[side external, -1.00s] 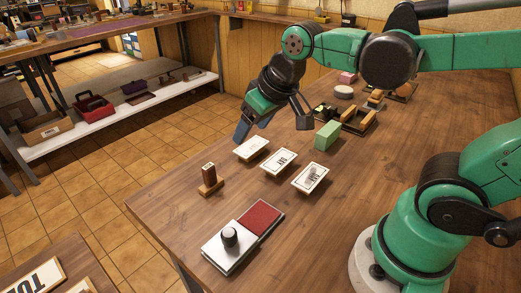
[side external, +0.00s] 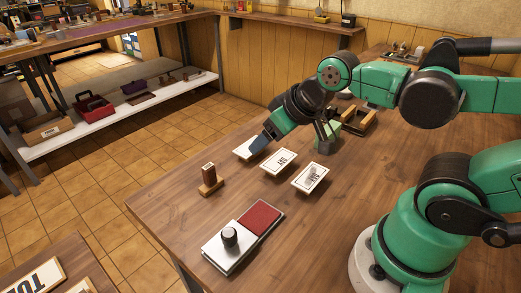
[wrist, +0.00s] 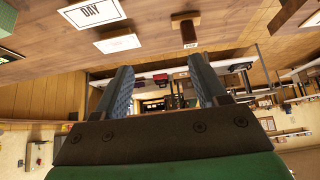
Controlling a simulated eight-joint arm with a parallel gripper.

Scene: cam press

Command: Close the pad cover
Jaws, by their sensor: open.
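The stamp pad shows its red ink surface (side external: 260,216) bare, near the table's front edge in the side view. Its white cover (side external: 215,250), with a black knob (side external: 230,236), lies flat beside the red part, on the near left. I cannot tell how the two are joined. My gripper (side external: 291,139) is open and empty above the far cards, well beyond the pad. In the wrist view its two blue fingers (wrist: 162,64) are spread with nothing between them. The pad is not in the wrist view.
White cards (side external: 279,161) lie in a row, and a green block (side external: 327,139) is partly hidden behind my gripper. Table is clear right of the pad.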

